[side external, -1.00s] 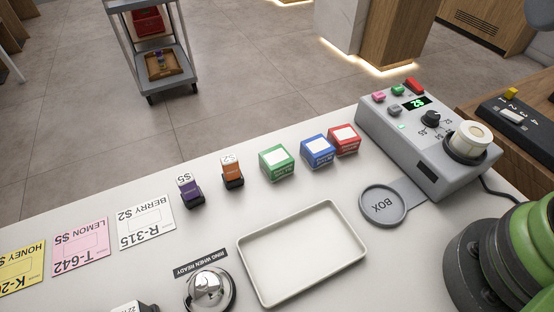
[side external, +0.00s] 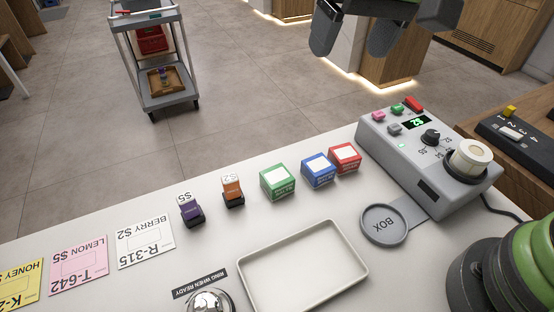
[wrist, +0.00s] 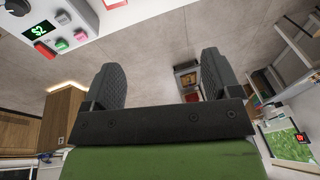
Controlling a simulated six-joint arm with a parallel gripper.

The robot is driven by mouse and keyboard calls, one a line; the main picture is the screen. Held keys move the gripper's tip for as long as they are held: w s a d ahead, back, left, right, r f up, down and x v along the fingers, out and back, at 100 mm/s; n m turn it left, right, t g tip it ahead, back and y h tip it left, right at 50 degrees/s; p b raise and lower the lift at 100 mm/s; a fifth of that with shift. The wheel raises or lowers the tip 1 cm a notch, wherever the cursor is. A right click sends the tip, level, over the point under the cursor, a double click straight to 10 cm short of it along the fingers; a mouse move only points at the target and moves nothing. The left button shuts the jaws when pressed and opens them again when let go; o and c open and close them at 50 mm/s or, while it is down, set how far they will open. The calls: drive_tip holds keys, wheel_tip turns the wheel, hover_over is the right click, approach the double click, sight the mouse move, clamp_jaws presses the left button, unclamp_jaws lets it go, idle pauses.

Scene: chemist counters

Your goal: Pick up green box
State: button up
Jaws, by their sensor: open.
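The green box (side external: 278,182), a small cube with a white top label, stands on the white counter behind the empty tray. A blue box (side external: 318,170) is just right of it, and a red box (side external: 344,158) is beyond that. My gripper (side external: 350,46) shows at the top of the side view, high above the counter and well away from the green box. In the wrist view its two dark fingers (wrist: 158,85) are spread apart with nothing between them. The wrist view looks out over the floor, and the green box is not seen there.
An empty white tray (side external: 247,270) lies in front of the boxes. A grey machine (side external: 410,165) with a dial and a round BOX plate (side external: 384,224) stands to the right. Orange (side external: 232,192) and purple (side external: 190,210) small blocks, price cards and a bell (side external: 211,301) are left.

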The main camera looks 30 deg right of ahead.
drive_tip(key=w+a+f+n+g+h, duration=0.1)
drive_tip(key=w+a+f, duration=0.15)
drive_tip(key=f, duration=0.25)
drive_tip(key=w+a+f+g, duration=0.1)
drive_tip(key=a+f, duration=0.3)
drive_tip(key=f, duration=0.1)
hover_over(277, 175)
drive_tip(key=shift+n+h, duration=0.3)
drive_tip(key=shift+n, duration=0.1)
wheel_tip(277, 175, down, 6)
drive_tip(key=shift+w+r, duration=0.1)
drive_tip(key=shift+r, duration=0.1)
wheel_tip(277, 175, down, 4)
drive_tip(key=shift+f, duration=0.25)
wheel_tip(277, 175, down, 6)
drive_tip(key=shift+r, duration=0.15)
drive_tip(key=shift+c, duration=0.2)
drive_tip(key=c, duration=1)
